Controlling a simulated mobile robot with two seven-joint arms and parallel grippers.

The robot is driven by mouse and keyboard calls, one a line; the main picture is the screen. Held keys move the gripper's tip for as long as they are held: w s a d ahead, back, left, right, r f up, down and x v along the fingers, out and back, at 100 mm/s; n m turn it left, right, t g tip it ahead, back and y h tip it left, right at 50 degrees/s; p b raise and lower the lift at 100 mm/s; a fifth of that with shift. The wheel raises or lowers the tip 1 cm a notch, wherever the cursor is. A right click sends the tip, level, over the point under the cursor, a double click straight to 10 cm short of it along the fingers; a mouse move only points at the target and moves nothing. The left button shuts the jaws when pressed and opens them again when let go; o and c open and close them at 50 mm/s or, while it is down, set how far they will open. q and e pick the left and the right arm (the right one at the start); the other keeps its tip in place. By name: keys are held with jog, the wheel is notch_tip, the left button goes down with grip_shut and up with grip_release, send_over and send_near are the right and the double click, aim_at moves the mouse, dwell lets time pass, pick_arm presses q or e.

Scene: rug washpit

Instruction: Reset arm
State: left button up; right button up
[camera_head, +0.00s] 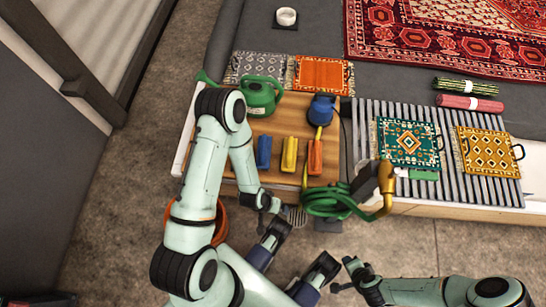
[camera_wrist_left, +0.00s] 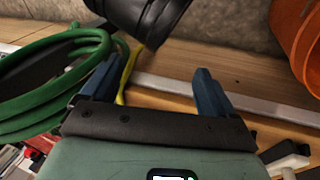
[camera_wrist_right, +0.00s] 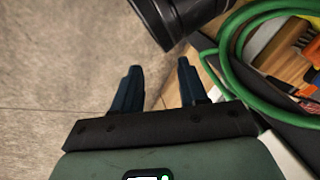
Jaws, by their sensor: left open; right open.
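My left gripper (camera_head: 275,206) is bent back over the near edge of the wooden bench (camera_head: 237,155), between the green hose and the orange bucket. In the left wrist view its blue fingers (camera_wrist_left: 155,92) are apart, with nothing held between them. My right gripper (camera_head: 342,276) is low over the floor in front of the bench, pointing left. Its fingers (camera_wrist_right: 160,85) are apart and empty in the right wrist view. My left arm is folded, with its elbow high over the bench's left end. My right arm lies low at the bottom right.
An orange bucket (camera_head: 221,222) is partly behind my left arm. A green watering can (camera_head: 262,97) stands near the left elbow. Floor (camera_head: 110,210) is clear at left.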

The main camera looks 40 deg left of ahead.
pick_arm(q)
jog(key=s+d+r+g+p, duration=0.1)
jog(key=s+r+p, duration=0.3)
jog(key=r+p, duration=0.5)
jog(key=s+d+r+g+h+p, duration=0.1)
jog(key=s+d+r+g+p, duration=0.1)
jog(key=r+p, duration=0.8)
jog(key=shift+s+d+r+m+g, duration=0.35)
jog(key=shift+s+d, duration=0.25)
jog(key=shift+s, duration=0.55)
pick_arm(e)
jog(key=s+a+r+g, duration=0.1)
jog(key=s+r, duration=0.3)
jog(key=r, duration=0.5)
jog(key=s+a+r+g+y, duration=0.1)
jog(key=s+a+r+g, duration=0.1)
jog(key=r, duration=0.8)
jog(key=shift+s+a+r+n+g, duration=0.35)
jog(key=shift+s+a, duration=0.25)
jog(key=shift+s, duration=0.55)
pick_arm(q)
jog(key=shift+f, duration=0.1)
pick_arm(e)
jog(key=shift+f, duration=0.1)
